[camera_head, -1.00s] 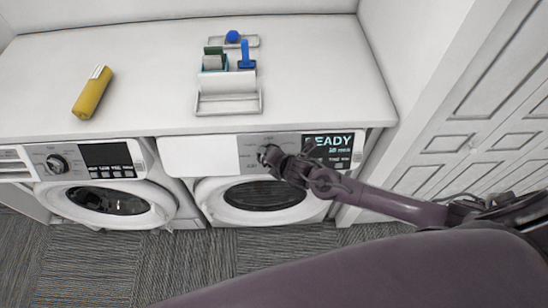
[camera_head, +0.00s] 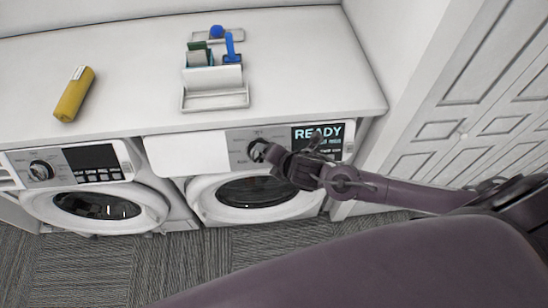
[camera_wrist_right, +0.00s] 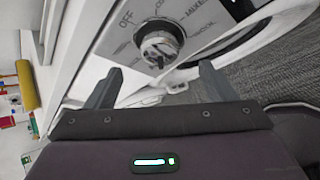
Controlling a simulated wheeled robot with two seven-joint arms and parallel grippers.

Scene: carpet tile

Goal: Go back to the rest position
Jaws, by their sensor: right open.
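My right gripper (camera_head: 268,154) is in front of the right washing machine's control panel, close to its dial (camera_head: 257,150). In the right wrist view the dial (camera_wrist_right: 159,44) lies beyond the two fingertips, and the gripper (camera_wrist_right: 160,85) is open with nothing between its fingers. The dial has a silver face, and the word OFF shows beside it. The right machine's display (camera_head: 318,140) reads READY. My left gripper does not show in these views.
A second washing machine (camera_head: 95,205) stands to the left. White panelled doors (camera_head: 450,115) are at the right; grey carpet lies below.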

